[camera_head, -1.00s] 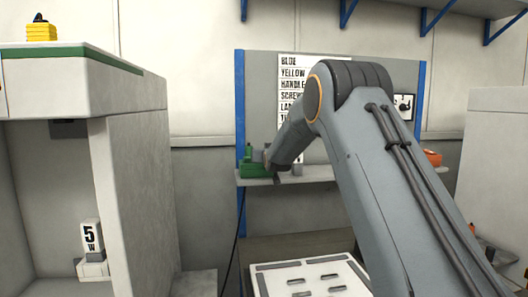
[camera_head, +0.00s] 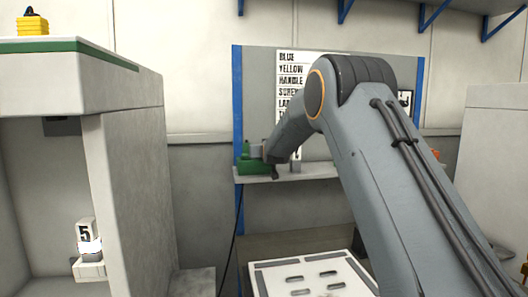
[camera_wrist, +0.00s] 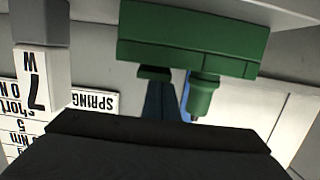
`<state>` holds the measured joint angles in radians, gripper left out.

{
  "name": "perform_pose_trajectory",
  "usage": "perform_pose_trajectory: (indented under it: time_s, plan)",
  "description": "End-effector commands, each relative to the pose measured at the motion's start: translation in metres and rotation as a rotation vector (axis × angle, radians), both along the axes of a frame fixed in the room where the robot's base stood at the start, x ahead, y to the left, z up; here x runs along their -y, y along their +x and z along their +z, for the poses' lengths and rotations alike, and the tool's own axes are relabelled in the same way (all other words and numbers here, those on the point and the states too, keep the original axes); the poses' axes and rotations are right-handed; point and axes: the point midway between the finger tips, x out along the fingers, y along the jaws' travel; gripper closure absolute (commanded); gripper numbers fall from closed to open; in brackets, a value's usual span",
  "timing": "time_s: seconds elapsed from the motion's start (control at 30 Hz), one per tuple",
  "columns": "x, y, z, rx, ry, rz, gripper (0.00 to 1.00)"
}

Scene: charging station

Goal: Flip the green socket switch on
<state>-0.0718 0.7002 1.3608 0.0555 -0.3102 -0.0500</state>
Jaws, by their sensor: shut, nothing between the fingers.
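The green socket (camera_head: 248,166) sits at the left end of a narrow grey shelf in the head view. In the wrist view, which looks upside down, the green socket (camera_wrist: 190,42) fills the top middle. A green cylinder (camera_wrist: 204,95) and a small dark block (camera_wrist: 154,73) stick out from its body; I cannot tell for sure which is the switch or how it is set. My gripper (camera_head: 271,163) is shut and empty, close beside the socket's right side. Its dark body hides the lower part of the wrist view. Contact with the socket cannot be told.
The grey shelf (camera_head: 312,171) is fixed to a panel between blue posts (camera_head: 238,110), with a word list sign (camera_head: 290,75) above. A white slotted panel (camera_head: 310,278) lies below. A large cabinet (camera_head: 135,180) stands at left. The wrist view shows a "7" tag (camera_wrist: 38,85) beside the socket.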

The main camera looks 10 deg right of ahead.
Motion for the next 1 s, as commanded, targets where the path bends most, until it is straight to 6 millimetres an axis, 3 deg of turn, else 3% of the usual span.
perform_pose_trajectory:
  time_s: [0.27, 0.8, 1.0]
  plan:
    - [0.003, 0.004, 0.042, 0.002, 0.001, -0.003, 1.00]
    - [0.007, -0.067, 0.065, 0.002, 0.001, -0.003, 1.00]
    - [0.007, -0.084, 0.071, 0.000, 0.000, -0.003, 1.00]
